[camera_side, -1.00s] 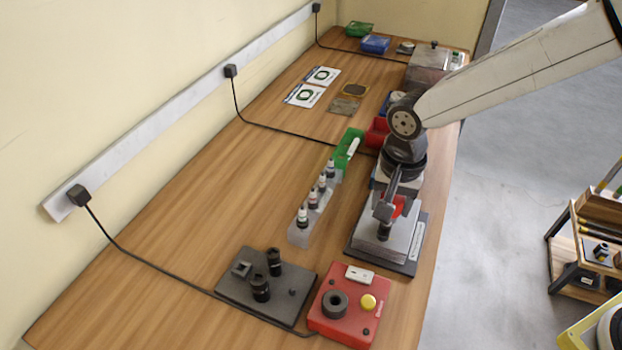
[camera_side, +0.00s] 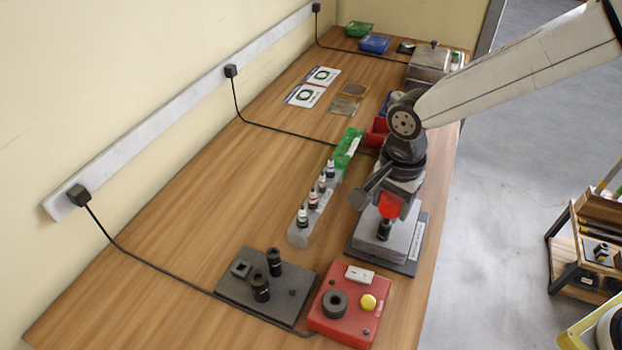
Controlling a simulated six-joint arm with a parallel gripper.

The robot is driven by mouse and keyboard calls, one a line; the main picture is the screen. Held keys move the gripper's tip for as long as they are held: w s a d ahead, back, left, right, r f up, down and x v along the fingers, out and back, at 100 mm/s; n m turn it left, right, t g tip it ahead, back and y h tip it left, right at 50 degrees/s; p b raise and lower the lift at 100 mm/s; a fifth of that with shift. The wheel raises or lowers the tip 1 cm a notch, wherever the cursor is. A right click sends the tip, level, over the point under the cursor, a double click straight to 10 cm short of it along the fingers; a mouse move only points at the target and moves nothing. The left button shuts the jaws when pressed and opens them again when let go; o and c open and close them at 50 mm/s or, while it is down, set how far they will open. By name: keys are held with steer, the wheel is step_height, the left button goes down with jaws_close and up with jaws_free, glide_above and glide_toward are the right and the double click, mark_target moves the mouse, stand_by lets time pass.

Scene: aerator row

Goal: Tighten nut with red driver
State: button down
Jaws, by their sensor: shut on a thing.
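My gripper (camera_side: 402,187) is at the right of the bench, shut on the red driver (camera_side: 391,205). The driver points down, and its dark tip (camera_side: 384,230) is over the grey metal block (camera_side: 401,243) on a dark base plate. The tip appears to meet the block's top, but I cannot tell if it touches. No nut can be made out; any nut under the tip is hidden.
A row of small bottles (camera_side: 313,200) stands in a pale rack just left. A dark holder (camera_side: 262,288) with black sockets and a red box (camera_side: 345,310) with a yellow button are in front.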

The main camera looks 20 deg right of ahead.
steer(key=m, duration=0.3)
steer(key=shift+m, duration=2.2)
steer(key=shift+m, duration=0.3)
steer(key=m, duration=0.3)
steer(key=shift+m, duration=2.1)
jaws_free()
